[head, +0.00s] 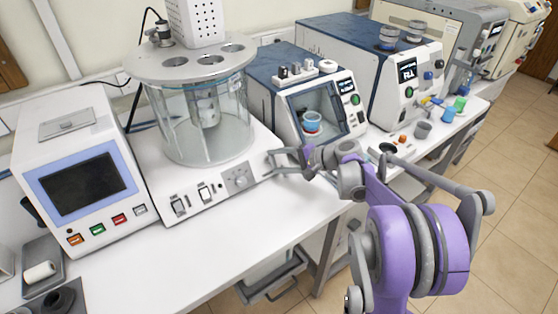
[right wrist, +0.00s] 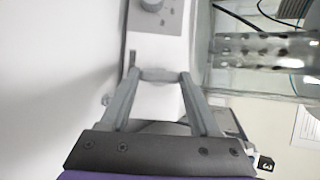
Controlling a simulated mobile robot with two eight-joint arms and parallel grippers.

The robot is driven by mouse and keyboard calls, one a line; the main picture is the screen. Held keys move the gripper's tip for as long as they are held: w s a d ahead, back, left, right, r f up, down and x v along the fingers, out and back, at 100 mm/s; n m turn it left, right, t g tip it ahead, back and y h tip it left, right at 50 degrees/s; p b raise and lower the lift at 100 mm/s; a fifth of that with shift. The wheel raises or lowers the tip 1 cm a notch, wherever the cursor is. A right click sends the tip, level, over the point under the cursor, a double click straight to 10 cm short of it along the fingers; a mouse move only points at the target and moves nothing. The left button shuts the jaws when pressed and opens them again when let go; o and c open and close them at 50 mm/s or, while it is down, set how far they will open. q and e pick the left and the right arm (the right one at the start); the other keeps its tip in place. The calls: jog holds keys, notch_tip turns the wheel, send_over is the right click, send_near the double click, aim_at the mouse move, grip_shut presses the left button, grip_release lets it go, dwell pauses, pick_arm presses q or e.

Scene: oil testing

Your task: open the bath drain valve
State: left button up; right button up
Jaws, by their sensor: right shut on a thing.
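The glass bath (head: 205,125) stands on a white base with a front knob (head: 239,180) and switches. The knob also shows at the top of the right wrist view (right wrist: 152,5). My right gripper (head: 274,162) is at the right side of this base, low near the bench. In the right wrist view its two fingers (right wrist: 158,78) are shut on a small grey piece between their tips, which appears to be the bath drain valve's handle. The fingers mostly hide the valve, and I cannot tell its turn. My left gripper is not in view.
A blue-and-white instrument (head: 318,95) with a blue cup in its chamber stands close to the right of my gripper. A box with a dark screen (head: 82,185) stands left of the bath. The front strip of the white bench (head: 190,255) is clear.

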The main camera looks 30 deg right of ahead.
jog(key=o, duration=1.4)
jog(key=shift+c, duration=0.2)
jog(key=v, duration=1)
jog(key=shift+s+d+r, duration=0.15)
jog(key=shift+s+d, duration=0.1)
jog(key=shift+s, duration=0.05)
